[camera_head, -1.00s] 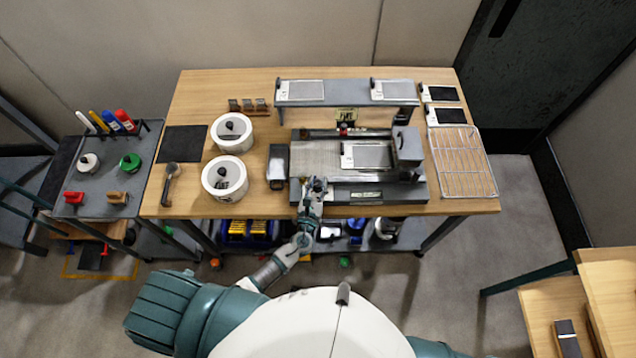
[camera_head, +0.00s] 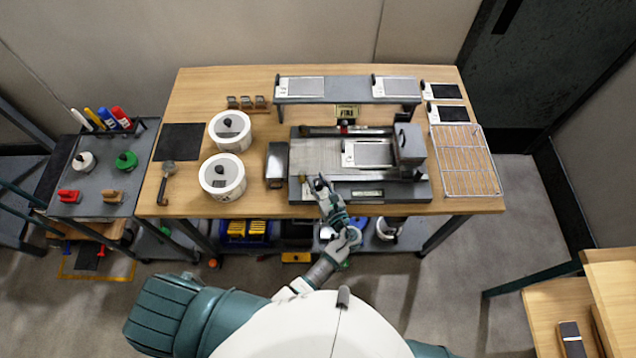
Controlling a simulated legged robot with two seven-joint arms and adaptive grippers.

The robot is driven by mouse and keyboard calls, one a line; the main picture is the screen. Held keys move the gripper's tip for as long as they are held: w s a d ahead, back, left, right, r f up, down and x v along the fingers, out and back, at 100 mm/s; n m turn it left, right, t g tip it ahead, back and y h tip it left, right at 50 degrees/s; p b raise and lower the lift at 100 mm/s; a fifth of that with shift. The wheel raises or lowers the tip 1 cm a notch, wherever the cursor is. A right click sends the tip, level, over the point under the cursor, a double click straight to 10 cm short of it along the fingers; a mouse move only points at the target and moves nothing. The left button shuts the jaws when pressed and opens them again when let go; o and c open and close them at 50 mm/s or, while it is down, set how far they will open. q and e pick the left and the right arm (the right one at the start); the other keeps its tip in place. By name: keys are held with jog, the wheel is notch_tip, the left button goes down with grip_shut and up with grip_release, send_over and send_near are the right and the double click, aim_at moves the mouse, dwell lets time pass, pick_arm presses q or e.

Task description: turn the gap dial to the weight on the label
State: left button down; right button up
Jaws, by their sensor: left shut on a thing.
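The press (camera_head: 313,158) with its grey bed and rolls stands at the middle front of the wooden table. My left gripper (camera_head: 319,183) reaches up to its front left edge. It is shut on a small part there, which I take to be the gap dial; the gripper hides it and its marks cannot be read. A small brass-coloured piece shows just left of the fingers. A framed plate with a white label (camera_head: 348,152) lies on the bed; its writing is too small to read. My right gripper is not in view.
Two white lidded pots (camera_head: 222,176) and a grey block (camera_head: 278,165) stand left of the press. A wire rack (camera_head: 464,160) lies to the right. A low grey shelf (camera_head: 347,90) stands behind. A side cart (camera_head: 100,180) holds coloured tools.

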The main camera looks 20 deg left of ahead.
pick_arm(q)
jog(key=shift+d+n+g+y+b, duration=0.1)
jog(key=shift+n+g+y+b, duration=0.35)
jog(key=shift+n+g+y, duration=0.75)
jog(key=shift+g+y, duration=0.1)
jog(key=shift+g, duration=0.1)
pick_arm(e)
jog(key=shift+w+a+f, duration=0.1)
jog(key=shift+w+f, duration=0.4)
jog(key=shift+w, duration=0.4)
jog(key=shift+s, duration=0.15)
pick_arm(q)
jog(key=c, duration=1.1)
grip_release()
jog(key=shift+c, duration=0.2)
jog(key=shift+o, duration=0.2)
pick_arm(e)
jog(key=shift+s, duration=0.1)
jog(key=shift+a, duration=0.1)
pick_arm(q)
jog(key=shift+r, duration=0.1)
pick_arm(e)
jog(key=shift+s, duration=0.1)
